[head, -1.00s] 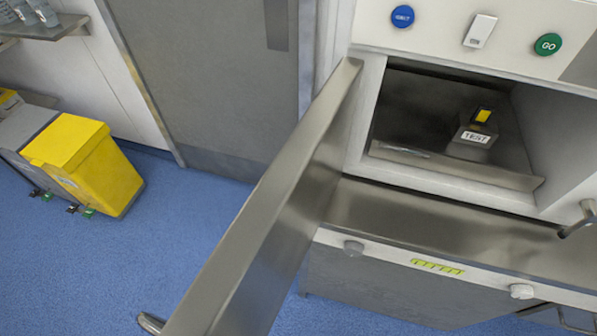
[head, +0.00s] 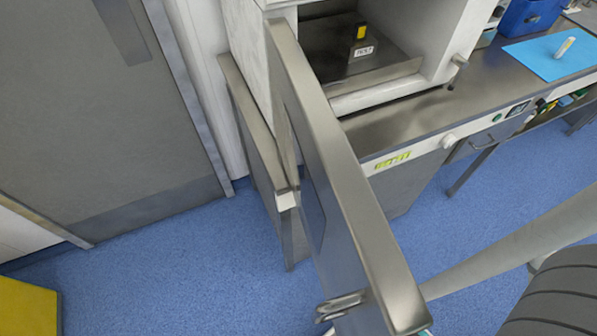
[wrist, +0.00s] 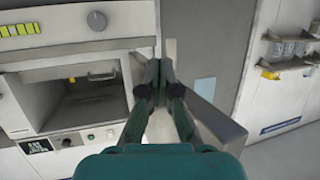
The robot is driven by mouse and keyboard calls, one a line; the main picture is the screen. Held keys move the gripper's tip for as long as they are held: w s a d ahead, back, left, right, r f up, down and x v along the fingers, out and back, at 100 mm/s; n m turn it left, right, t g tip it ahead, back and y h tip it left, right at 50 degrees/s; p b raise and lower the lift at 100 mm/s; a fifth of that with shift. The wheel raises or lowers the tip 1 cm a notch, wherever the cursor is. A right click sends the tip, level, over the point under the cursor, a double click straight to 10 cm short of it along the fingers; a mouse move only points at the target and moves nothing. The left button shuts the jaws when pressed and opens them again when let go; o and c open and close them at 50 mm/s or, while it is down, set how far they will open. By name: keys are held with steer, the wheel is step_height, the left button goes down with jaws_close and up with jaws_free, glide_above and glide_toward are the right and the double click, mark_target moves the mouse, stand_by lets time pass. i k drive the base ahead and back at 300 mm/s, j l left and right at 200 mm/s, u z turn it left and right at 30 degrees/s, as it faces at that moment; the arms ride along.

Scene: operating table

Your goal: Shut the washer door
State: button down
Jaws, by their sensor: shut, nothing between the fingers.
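The washer (head: 436,40) stands at the top of the head view, its chamber uncovered. Its metal door (head: 345,190) hangs wide open from the left side and reaches toward me, with a handle (head: 340,303) near its free end. In the wrist view the open chamber (wrist: 85,95) is at the left, and the grey door (wrist: 215,122) lies partly behind my gripper (wrist: 157,70). The gripper's fingers are together with nothing between them. I cannot tell whether they touch the door. In the head view the fingers are hidden; my arm comes in at lower right.
A dark block with a yellow mark (head: 360,42) sits inside the chamber. A steel counter (head: 400,118) runs under the washer, with a blue mat (head: 545,55) at the right. A yellow bin (head: 28,305) is at lower left. Blue floor is clear left of the door.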

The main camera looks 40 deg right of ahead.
mark_target(369, 289)
steer(key=l, duration=0.55)
steer(key=k+l, duration=0.15)
steer(key=l, duration=0.35)
steer(key=l+u, duration=0.15)
steer(key=u, duration=0.3)
steer(key=l+u, duration=0.1)
steer(key=u, duration=0.35)
steer(key=k+l+u, duration=0.1)
steer(key=u, duration=1.35)
